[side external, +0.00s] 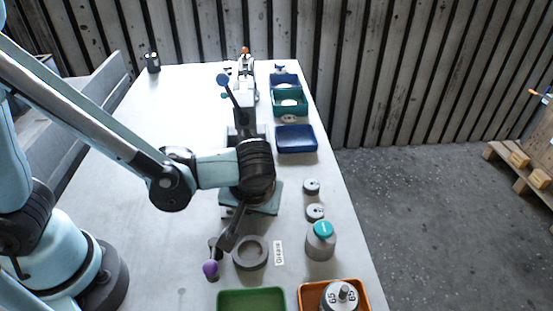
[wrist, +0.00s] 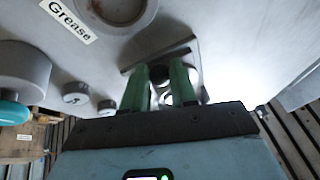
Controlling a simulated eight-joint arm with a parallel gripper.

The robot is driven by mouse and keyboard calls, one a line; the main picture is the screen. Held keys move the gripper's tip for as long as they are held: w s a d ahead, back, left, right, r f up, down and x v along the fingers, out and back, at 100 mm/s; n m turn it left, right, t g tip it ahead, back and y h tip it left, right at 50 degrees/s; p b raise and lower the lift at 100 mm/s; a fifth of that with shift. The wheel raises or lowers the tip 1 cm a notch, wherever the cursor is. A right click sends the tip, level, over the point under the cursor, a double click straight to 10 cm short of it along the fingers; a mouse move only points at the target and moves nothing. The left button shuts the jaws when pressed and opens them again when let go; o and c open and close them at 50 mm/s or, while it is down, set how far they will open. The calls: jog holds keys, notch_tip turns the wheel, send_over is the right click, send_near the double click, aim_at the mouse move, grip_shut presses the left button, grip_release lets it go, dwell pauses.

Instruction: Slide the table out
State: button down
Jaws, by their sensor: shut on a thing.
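In the side external view a grey machine (side external: 240,130) with a blue-knobbed lever (side external: 228,88) runs along the bench. A low plate with a green edge (side external: 265,208) shows beneath my dark wrist; I cannot tell whether it is the sliding table. A dark arm with a purple knob (side external: 210,268) reaches toward the front. In the wrist view the two green fingers of my gripper (wrist: 160,70) point down at a grey metal fitting (wrist: 178,50). They are shut on a metal part there, mostly hidden between them. My wrist hides this contact in the side external view.
A grey ring (side external: 250,253) lies beside the "Grease" label (side external: 279,253). A teal-capped jar (side external: 320,244) and two small discs (side external: 312,187) stand near the bench's right edge. Green (side external: 251,300) and orange (side external: 362,290) trays are in front; blue trays (side external: 297,139) lie behind.

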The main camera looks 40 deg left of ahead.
jog(key=shift+w, duration=0.1)
jog(key=c, duration=0.9)
grip_release()
jog(key=v, duration=1.2)
jog(key=shift+a, duration=0.1)
jog(key=w+a+m+t+h, duration=0.2)
jog(key=a+m+t+h, duration=0.2)
jog(key=a, duration=1.2)
jog(key=shift+a+f+m+t, duration=0.2)
jog(key=shift+a+m+t, duration=0.15)
jog(key=shift+m, duration=0.85)
